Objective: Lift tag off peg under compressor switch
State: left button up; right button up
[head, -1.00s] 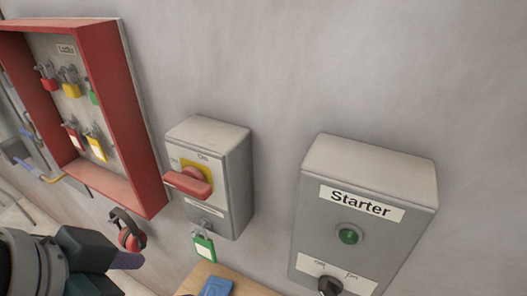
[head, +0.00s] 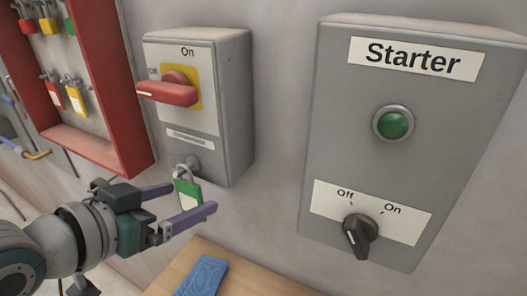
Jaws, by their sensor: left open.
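The grey compressor switch box (head: 209,100) is on the wall, with a red handle (head: 167,92) on a yellow plate and a small label below, too blurred to read surely. Under the label is a round peg (head: 190,165). A green-and-white tag (head: 187,194), shaped like a padlock with a grey loop, hangs from the peg. My left gripper (head: 192,200) is open, its purple fingers to either side of the tag in the picture. I cannot tell whether they touch it. My right gripper is not in view.
A grey Starter box (head: 405,150) with a green button and black knob stands out from the wall at right. A red lock cabinet (head: 97,149) with several locks is at left. A wooden surface (head: 228,267) with a blue cloth-like item (head: 203,275) lies below.

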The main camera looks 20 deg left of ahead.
pick_arm(q)
jog(key=shift+x, duration=2.8)
jog(key=c, duration=1.4)
jog(key=shift+s+a+r+b, duration=0.2)
jog(key=shift+s+r, duration=0.1)
jog(key=shift+s, duration=2.7)
jog(key=shift+s+a+r+b, duration=0.2)
jog(key=shift+s+a+r, duration=0.1)
jog(key=shift+s, duration=2.7)
jog(key=shift+s+a+r+b, duration=0.15)
jog(key=shift+s+r+b, duration=0.1)
jog(key=shift+s, duration=2.75)
jog(key=shift+s, duration=0.1)
